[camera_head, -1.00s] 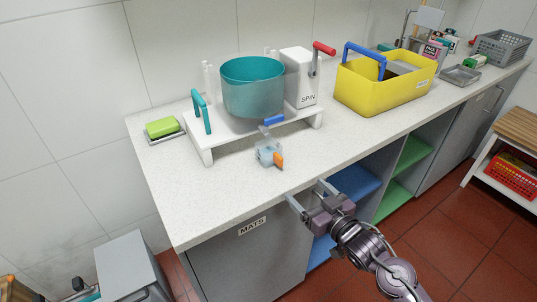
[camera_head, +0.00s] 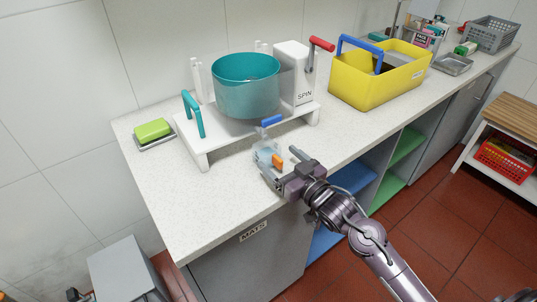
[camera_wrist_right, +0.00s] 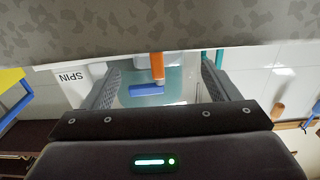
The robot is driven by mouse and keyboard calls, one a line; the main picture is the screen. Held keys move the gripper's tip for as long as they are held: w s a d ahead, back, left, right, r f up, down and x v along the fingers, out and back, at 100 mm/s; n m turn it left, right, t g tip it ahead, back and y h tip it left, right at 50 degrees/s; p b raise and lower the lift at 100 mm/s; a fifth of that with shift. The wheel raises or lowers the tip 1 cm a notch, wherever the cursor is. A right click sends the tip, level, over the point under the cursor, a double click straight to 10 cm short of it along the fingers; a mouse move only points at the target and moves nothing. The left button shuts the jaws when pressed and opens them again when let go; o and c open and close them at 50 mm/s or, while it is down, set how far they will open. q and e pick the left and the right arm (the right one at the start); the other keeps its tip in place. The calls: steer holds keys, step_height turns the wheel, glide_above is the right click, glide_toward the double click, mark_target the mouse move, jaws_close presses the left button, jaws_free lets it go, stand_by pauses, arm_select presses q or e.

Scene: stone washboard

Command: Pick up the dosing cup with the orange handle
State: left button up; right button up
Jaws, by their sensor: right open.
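The dosing cup (camera_head: 264,153) is clear and pale blue with an orange handle (camera_head: 277,161). It stands on the counter in front of the white spinner stand, below a blue lever (camera_head: 272,121). My right gripper (camera_head: 280,164) is open at the counter's front edge, its fingers on either side of the orange handle. In the right wrist view the orange handle (camera_wrist_right: 157,66) shows between the two spread fingers, and I see no finger closed on it. The cup's body is partly hidden by the gripper. My left gripper is not in view.
The spinner with its teal bowl (camera_head: 246,92) and white stand (camera_head: 199,139) is just behind the cup. A green sponge (camera_head: 152,129) lies at left, and a yellow crate (camera_head: 378,84) stands at right. The counter's front left (camera_head: 200,205) is clear.

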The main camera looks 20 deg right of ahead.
mark_target(274, 155)
steer(key=x, duration=0.2)
steer(key=shift+w+r, duration=0.1)
steer(key=shift+w, duration=0.25)
steer(key=shift+w+a, duration=0.15)
steer(key=shift+w, duration=0.1)
steer(key=c, duration=1.1)
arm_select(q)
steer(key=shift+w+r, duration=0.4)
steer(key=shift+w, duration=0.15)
arm_select(e)
steer(key=shift+r, duration=0.1)
